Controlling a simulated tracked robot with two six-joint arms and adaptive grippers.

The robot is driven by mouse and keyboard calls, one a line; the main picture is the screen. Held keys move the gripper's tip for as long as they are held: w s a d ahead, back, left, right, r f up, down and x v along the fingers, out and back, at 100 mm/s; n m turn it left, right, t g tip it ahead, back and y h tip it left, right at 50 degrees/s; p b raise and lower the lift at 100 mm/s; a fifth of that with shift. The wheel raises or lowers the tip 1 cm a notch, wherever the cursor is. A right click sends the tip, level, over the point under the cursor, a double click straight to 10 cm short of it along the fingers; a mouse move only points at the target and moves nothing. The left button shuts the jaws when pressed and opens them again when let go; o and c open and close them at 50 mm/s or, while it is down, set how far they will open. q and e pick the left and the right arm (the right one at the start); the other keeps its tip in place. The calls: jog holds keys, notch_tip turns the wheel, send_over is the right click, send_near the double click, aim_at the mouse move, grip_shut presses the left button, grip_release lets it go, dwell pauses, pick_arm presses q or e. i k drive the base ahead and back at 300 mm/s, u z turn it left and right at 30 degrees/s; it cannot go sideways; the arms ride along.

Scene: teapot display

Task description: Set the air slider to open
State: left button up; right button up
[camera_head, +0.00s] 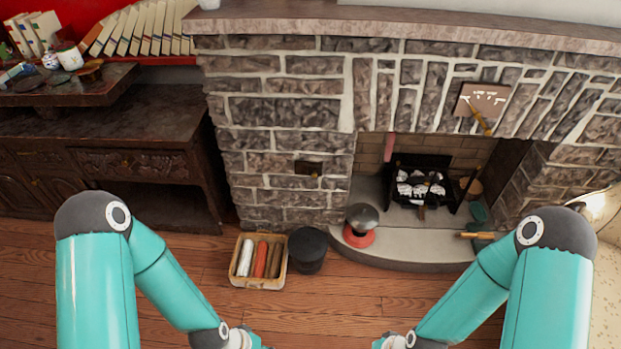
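A small dark plate with a light knob (310,169) is set in the stone wall left of the fireplace opening. A larger brown plate (482,101) with pale markings and a wooden-looking lever (480,122) is on the stones above the opening. Neither has a label I can read, so I cannot tell for sure which one is the air slider or how it is set. My two teal arms reach down to the bottom edge of the head view, well short of both plates.
A grate with pale logs (421,186) stands in the fireplace. A grey-domed red object (360,225) sits on the hearth (408,247). A dark cabinet (110,135) is at left.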

aim_at(313, 172)
jog(key=u, duration=0.25)
jog(key=i, duration=1.1)
jog(key=z, duration=0.15)
